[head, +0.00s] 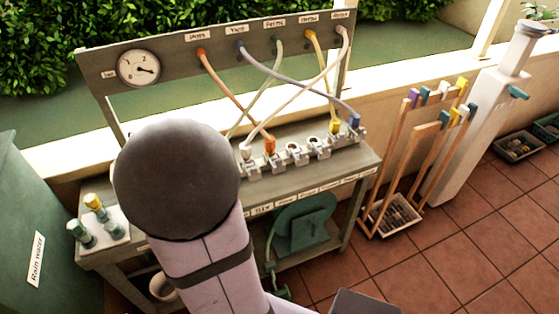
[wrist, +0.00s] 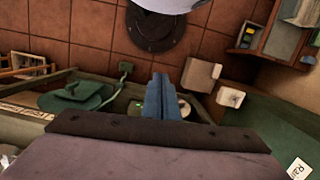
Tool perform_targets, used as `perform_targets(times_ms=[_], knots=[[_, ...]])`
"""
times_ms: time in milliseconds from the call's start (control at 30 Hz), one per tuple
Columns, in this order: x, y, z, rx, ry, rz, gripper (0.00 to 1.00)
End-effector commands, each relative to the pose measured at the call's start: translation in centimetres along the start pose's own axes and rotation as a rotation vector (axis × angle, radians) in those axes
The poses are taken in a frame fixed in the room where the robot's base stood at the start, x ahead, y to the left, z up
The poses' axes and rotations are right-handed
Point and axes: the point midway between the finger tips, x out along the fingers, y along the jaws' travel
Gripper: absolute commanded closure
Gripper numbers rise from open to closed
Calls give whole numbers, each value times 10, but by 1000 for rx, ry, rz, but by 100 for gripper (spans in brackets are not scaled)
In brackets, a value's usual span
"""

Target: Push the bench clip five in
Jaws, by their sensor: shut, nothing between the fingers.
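A row of pale bench clips (head: 296,157) stands on the grey-green bench (head: 355,158). Clip five cannot be told for certain; the labels on the bench front are too small to read. At the right end are a yellow hose end (head: 335,127) and a blue hose end (head: 354,122). An orange hose end (head: 270,146) and a white hose end (head: 246,152) are at the left end. In the wrist view my gripper (wrist: 161,82) is shut and empty, with no clip at its fingertips. In the head view my arm hides it.
A panel with a gauge (head: 139,68) and labelled hoses stands behind the clips. Wooden racks (head: 399,135) stand right of the bench. A green reel (head: 303,226) sits below.

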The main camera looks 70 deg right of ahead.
Motion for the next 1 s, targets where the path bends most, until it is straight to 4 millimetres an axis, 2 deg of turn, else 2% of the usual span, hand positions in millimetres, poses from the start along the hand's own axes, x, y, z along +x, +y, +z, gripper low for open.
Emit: perform_targets(times_ms=[33, 167, 367, 467, 667, 800, 900, 1000], knots=[[-5, 11, 2, 76, -15, -19, 100], [-7, 32, 0, 260, -31, -77, 100], [-9, 64, -22, 559, 28, -171, 100], [-11, 85, -42, 720, 96, -209, 100], [-16, 132, -98, 1006, 300, -242, 100], [-34, 167, -134, 1171, 474, -232, 100], [-49, 196, -150, 1287, 596, -212, 100], [-61, 222, -158, 1388, 697, -184, 100]])
